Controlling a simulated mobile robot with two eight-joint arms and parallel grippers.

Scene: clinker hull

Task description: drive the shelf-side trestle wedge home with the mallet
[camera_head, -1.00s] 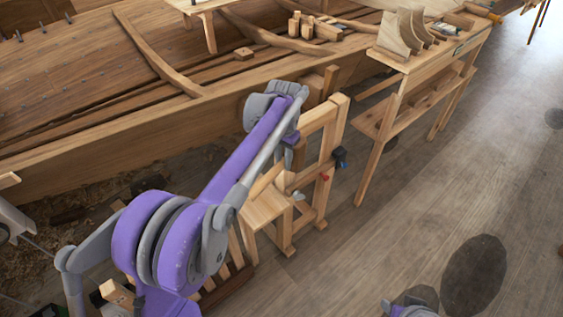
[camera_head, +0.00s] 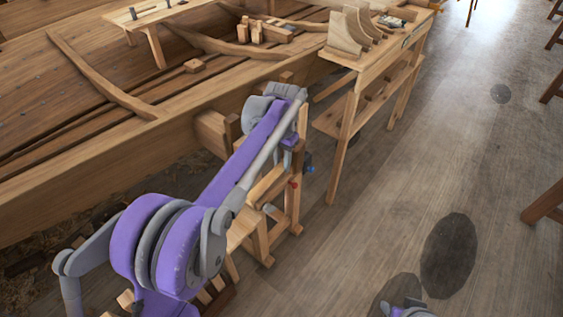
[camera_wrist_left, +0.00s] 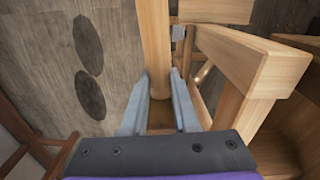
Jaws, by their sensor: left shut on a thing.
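My left gripper (camera_head: 290,145) is at the wooden trestle (camera_head: 292,212) beside the hull, and my forearm hides part of both. In the left wrist view my left gripper (camera_wrist_left: 162,88) has its fingers close together on a brown wooden piece (camera_wrist_left: 160,122), which I take to be the mallet; its head and handle cannot be told apart. A pale upright post (camera_wrist_left: 155,38) stands beyond the fingertips. The trestle's thick beam (camera_wrist_left: 262,62) is close on the right. The shelf-side wedge cannot be made out.
The clinker hull (camera_head: 90,190) runs along the left. A wooden shelf bench (camera_head: 345,120) with curved blocks (camera_head: 350,30) stands just beyond the trestle. Small red (camera_head: 293,184) and blue (camera_head: 309,169) parts show on the trestle. The floor (camera_head: 400,210) to the right is open.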

